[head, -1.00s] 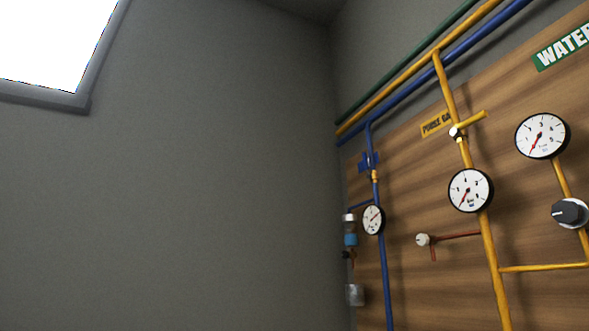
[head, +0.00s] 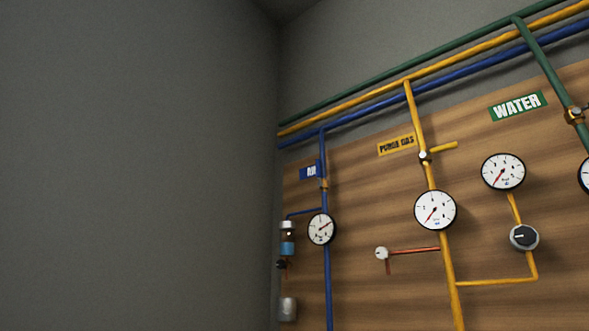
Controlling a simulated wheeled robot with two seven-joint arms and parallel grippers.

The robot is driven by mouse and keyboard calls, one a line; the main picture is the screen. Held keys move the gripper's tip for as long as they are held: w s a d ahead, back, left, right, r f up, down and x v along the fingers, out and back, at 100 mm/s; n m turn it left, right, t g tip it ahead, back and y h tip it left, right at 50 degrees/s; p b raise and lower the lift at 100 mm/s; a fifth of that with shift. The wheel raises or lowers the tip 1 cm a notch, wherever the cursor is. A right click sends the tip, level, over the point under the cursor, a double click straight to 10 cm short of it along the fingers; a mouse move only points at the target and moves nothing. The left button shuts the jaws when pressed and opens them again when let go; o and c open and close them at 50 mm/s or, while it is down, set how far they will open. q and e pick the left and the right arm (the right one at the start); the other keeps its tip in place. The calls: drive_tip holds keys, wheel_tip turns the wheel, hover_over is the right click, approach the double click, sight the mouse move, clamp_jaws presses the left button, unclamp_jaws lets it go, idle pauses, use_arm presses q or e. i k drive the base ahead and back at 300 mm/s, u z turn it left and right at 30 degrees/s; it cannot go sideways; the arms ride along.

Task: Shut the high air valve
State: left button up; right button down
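The blue air pipe (head: 327,262) runs down the left end of the wooden panel, beside the blue AIR label (head: 310,171). A small brass-coloured fitting, which looks like the high air valve (head: 324,184), sits on this pipe just right of the label. Its handle is too small to make out, so I cannot tell its position. A round white gauge (head: 321,229) is on the pipe below it. Neither of my grippers is in view.
The yellow purge gas pipe (head: 447,263) has a valve (head: 425,157) with a yellow lever pointing right. A filter unit (head: 288,240) hangs left of the air pipe. A green water pipe (head: 548,62) is at right. Bare grey wall (head: 130,170) fills the left.

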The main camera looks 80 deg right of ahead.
sight(318, 164)
drive_tip(key=z, duration=0.45)
drive_tip(key=i, duration=0.8)
drive_tip(key=z, duration=1.25)
drive_tip(key=i, duration=0.35)
drive_tip(key=z, duration=0.4)
